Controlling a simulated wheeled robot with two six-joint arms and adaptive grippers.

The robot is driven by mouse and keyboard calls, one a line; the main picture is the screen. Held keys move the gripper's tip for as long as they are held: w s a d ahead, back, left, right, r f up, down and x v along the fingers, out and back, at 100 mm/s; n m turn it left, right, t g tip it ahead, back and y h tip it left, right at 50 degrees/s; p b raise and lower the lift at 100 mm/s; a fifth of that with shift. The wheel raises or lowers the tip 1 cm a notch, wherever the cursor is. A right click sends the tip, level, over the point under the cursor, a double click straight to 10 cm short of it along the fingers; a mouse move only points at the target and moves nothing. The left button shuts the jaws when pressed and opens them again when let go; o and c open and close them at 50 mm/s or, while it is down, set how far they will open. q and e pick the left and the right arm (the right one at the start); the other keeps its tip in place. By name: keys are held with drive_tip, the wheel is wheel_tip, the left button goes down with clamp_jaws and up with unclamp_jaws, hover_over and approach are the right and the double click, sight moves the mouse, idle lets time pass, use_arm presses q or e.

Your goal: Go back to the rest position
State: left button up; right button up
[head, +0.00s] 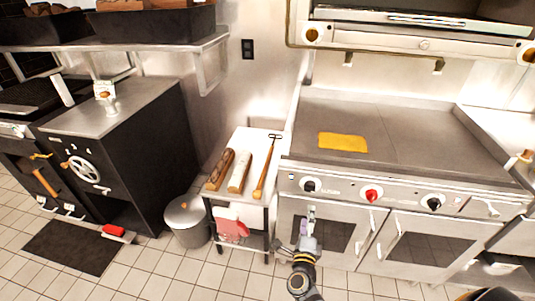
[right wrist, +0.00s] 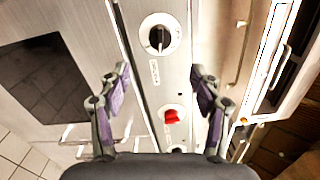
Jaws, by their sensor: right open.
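My right gripper (head: 307,215) is in front of the stove (head: 415,140), near the left end of its front panel and left oven door, at the bottom middle of the head view. In the right wrist view my right gripper (right wrist: 160,72) shows two spread fingers with purple pads and nothing between them. Behind the fingers are the stove's front panel, a black knob (right wrist: 159,39) and a red knob (right wrist: 171,115). My left gripper is not in view.
A narrow side table (head: 257,150) with wooden rolling-pin-like items stands left of the stove. A grey bin (head: 187,222) stands beside it. A yellow cloth-like sheet (head: 342,142) lies on the griddle. A black cabinet (head: 125,140) is at left. Tiled floor is open in front.

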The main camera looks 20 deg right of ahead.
drive_tip(key=s+a+f+n+g+y, duration=0.1)
drive_tip(key=s+a+f+n+y, duration=0.15)
drive_tip(key=f+n, duration=0.45)
drive_tip(key=s+a+f+n+g+y, duration=0.2)
drive_tip(key=s+f+n+y, duration=0.15)
drive_tip(key=f, duration=0.75)
drive_tip(key=s+a+f+n+g+y, duration=0.1)
drive_tip(key=s+a+f+n+y, duration=0.1)
drive_tip(key=s+f+n, duration=0.35)
drive_tip(key=s+d+f+n+g, duration=0.1)
drive_tip(key=s+f+n+g, duration=0.2)
drive_tip(key=s+f, duration=0.3)
drive_tip(key=s+d+f+n+g, duration=0.1)
drive_tip(key=s+f+n+g, duration=0.2)
drive_tip(key=s, duration=0.9)
drive_tip(key=s+d+f+n+g, duration=0.2)
drive_tip(key=s+f+n+g, duration=0.2)
drive_tip(key=s+f, duration=0.5)
drive_tip(key=shift+s+f+n+y, duration=0.15)
drive_tip(key=shift+f+n+y, duration=0.15)
drive_tip(key=shift+y, duration=0.1)
